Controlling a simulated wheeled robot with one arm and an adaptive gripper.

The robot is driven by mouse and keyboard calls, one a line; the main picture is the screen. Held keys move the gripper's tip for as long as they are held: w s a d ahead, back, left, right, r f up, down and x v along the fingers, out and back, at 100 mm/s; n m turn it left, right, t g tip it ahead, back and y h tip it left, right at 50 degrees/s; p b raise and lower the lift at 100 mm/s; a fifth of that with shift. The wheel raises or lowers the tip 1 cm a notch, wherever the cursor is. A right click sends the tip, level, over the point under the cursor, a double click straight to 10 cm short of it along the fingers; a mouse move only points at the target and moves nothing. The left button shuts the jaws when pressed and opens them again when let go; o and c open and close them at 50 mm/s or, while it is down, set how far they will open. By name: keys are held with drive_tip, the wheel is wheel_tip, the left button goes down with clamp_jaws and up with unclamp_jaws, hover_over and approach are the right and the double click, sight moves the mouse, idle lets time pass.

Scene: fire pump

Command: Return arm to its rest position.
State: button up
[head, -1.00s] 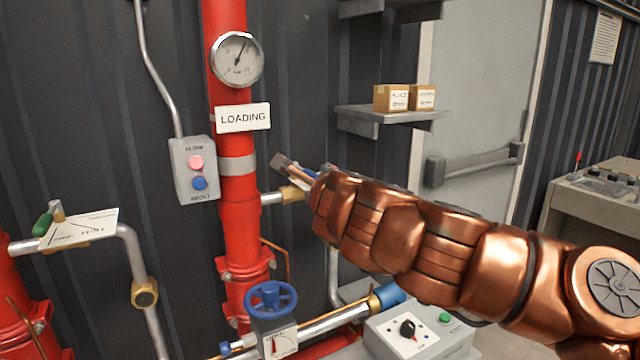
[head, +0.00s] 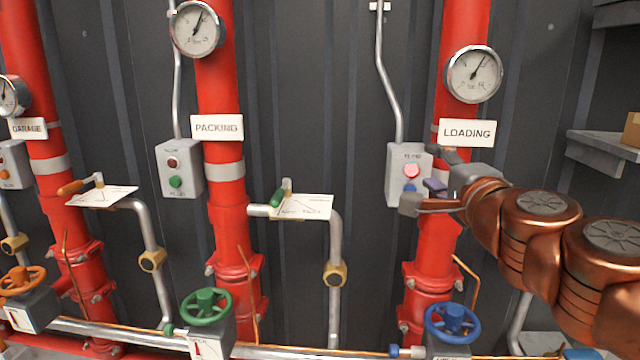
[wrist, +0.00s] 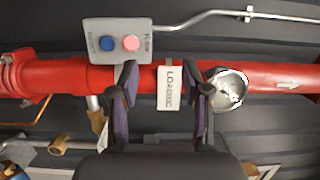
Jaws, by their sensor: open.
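My copper-coloured arm reaches in from the right in the head view. My gripper (head: 424,182) is open and empty in front of the red LOADING pipe, at the height of its grey button box (head: 393,180). In the wrist view, the open fingers (wrist: 162,88) frame the white LOADING sign (wrist: 169,88). The button box (wrist: 117,40), with a blue and a lit pinkish-red button, lies just above the left finger. Part of the pipe is hidden behind my gripper in the head view. I cannot tell the exact gap to the box.
The LOADING gauge (head: 473,74) is above my gripper, and a blue handwheel (head: 452,322) is below. A wall shelf (head: 604,146) is at right.

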drive_tip(key=s+a+f+n+g+y, duration=0.2)
drive_tip(key=a+f+n+g+y, duration=0.1)
drive_tip(key=a+n, duration=0.4)
drive_tip(key=s+a+f+n+g+p, duration=0.1)
drive_tip(key=s+a+f+n+g, duration=0.15)
drive_tip(key=f, duration=0.25)
drive_tip(key=s+a+f+n+g+y+p, duration=0.1)
drive_tip(key=s+a+f+g, duration=0.1)
drive_tip(key=s+f, duration=0.15)
drive_tip(key=s+a+f+n+g+p, duration=0.1)
drive_tip(key=s+a+f+n+g, duration=0.15)
drive_tip(key=f, duration=0.35)
drive_tip(key=s+d+f+n+g+h+p, duration=0.1)
drive_tip(key=s+d+f+g+h, duration=0.2)
drive_tip(key=s, duration=0.7)
drive_tip(key=s+d+f+n+g+h+p, duration=0.1)
drive_tip(key=s+d+f+g+h, duration=0.2)
drive_tip(key=s+d+f+g, duration=0.3)
drive_tip(key=s+d+f, duration=0.3)
drive_tip(key=s+d, duration=0.1)
drive_tip(key=s, duration=0.1)
drive_tip(key=shift+d+n+g+h, duration=0.3)
drive_tip(key=shift+d+n+g, duration=0.05)
drive_tip(key=shift+n+g, duration=0.05)
